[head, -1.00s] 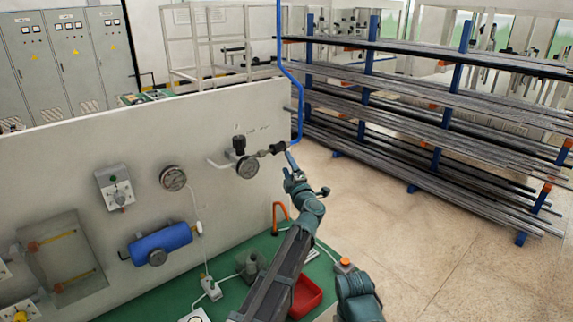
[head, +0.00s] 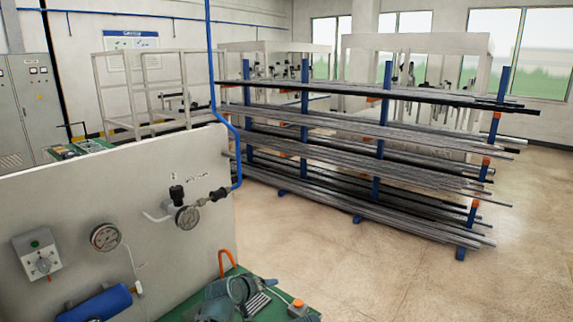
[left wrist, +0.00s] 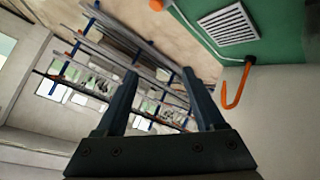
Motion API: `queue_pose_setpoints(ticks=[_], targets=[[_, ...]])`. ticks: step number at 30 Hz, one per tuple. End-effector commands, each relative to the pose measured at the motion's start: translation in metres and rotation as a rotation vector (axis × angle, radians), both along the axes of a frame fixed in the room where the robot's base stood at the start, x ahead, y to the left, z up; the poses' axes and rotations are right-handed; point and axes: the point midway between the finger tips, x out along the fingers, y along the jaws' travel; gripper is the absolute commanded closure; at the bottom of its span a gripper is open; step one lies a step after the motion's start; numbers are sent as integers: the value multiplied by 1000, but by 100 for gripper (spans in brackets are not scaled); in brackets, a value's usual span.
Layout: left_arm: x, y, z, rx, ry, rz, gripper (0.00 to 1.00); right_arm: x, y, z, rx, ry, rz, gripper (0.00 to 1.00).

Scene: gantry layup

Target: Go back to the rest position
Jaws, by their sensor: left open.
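My left gripper (left wrist: 160,76) shows in the left wrist view with its two dark fingers apart and nothing between them. In the head view my left arm is folded low at the bottom edge, over the green bench (head: 262,313), and its fingers cannot be made out there. It is apart from the upright panel (head: 75,195) and from the valve with gauge (head: 187,216), which joins the blue pipe (head: 238,160). My right gripper is in neither current view.
An orange hook (head: 228,259) stands on the bench, and it also shows in the left wrist view (left wrist: 235,88). An orange button box (head: 298,308) sits at the bench corner. A rack of long metal bars (head: 370,150) stands behind. Open floor (head: 345,265) lies to the right.

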Motion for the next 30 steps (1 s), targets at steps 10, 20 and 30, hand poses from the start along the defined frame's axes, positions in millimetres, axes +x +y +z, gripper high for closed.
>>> queue_pose_setpoints(ticks=[10,20,30], targets=[[-151,67,-77,363,517,-152,30,0,0,0,0,0,0,100],[-222,68,-97,530,743,-250,30,0,0,-9,0,0,0,100],[-259,3,-112,663,765,-425,30,0,0,-25,0,0,-1,100]])
